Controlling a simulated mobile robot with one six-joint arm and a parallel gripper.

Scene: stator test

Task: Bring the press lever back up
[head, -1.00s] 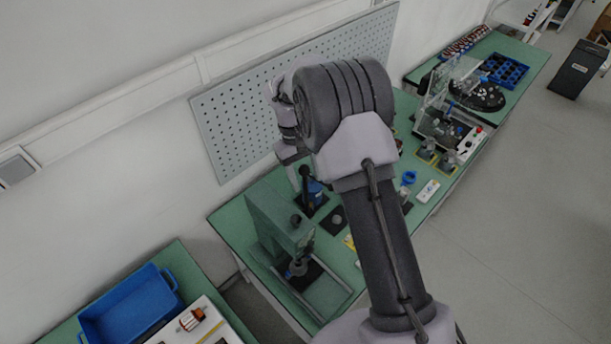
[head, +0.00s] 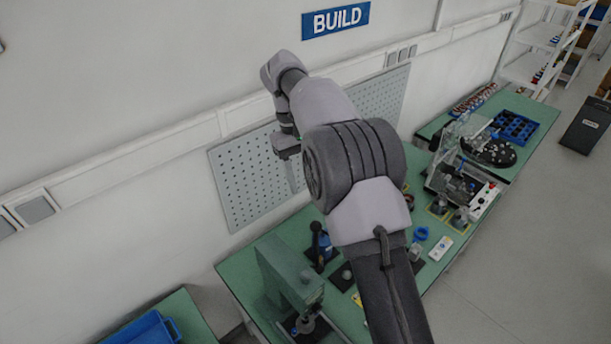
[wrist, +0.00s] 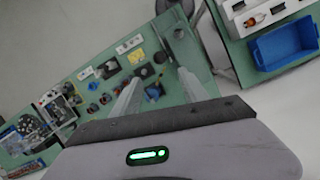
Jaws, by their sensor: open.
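A green press-like frame (head: 290,277) stands on the near end of the green bench in the head view, with a dark round part under its head. Behind it is a small blue device with an upright black handle (head: 317,240). I cannot tell for sure which part is the press lever. My gripper (head: 294,178) is high above the bench, in front of the pegboard, apart from both. In the wrist view my gripper (wrist: 158,93) is open and empty, its two fingers spread over the bench far below. A blue item (wrist: 153,92) shows between them.
A grey pegboard (head: 235,185) hangs on the wall behind my gripper. A clear-shielded fixture (head: 452,165) and a blue divided tray (head: 514,128) stand farther along the bench. A blue bin (head: 150,331) is on a separate near table.

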